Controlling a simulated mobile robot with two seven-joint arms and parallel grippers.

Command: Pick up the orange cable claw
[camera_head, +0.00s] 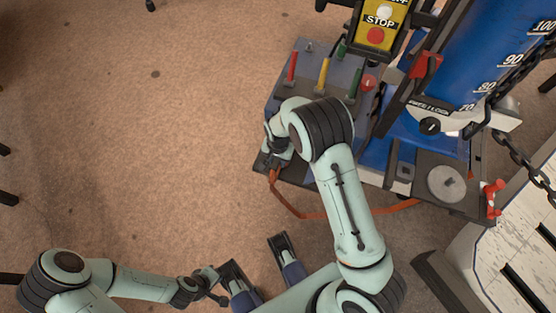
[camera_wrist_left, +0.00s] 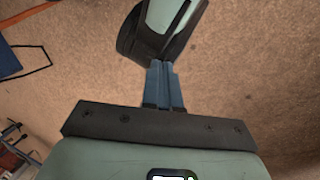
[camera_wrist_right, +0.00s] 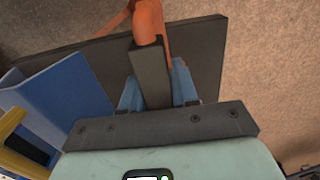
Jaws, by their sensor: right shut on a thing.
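My right gripper (camera_head: 268,162) is at the near left corner of the dark bench plate. In the right wrist view its blue fingers (camera_wrist_right: 155,88) are shut on the dark grey grip of the orange cable claw (camera_wrist_right: 148,22). The claw's orange part extends beyond the fingertips. In the head view, an orange cable (camera_head: 300,214) hangs from this spot and loops right, passing behind my right arm. My left gripper (camera_head: 216,294) is low in the head view, far from the claw. In the left wrist view its fingers (camera_wrist_left: 164,78) are together and empty.
A yellow box with a STOP button (camera_head: 376,36) and a blue scaled cylinder (camera_head: 490,50) stand behind. A pale slotted panel (camera_head: 510,240) is at the right. Brown floor at the left is mostly clear.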

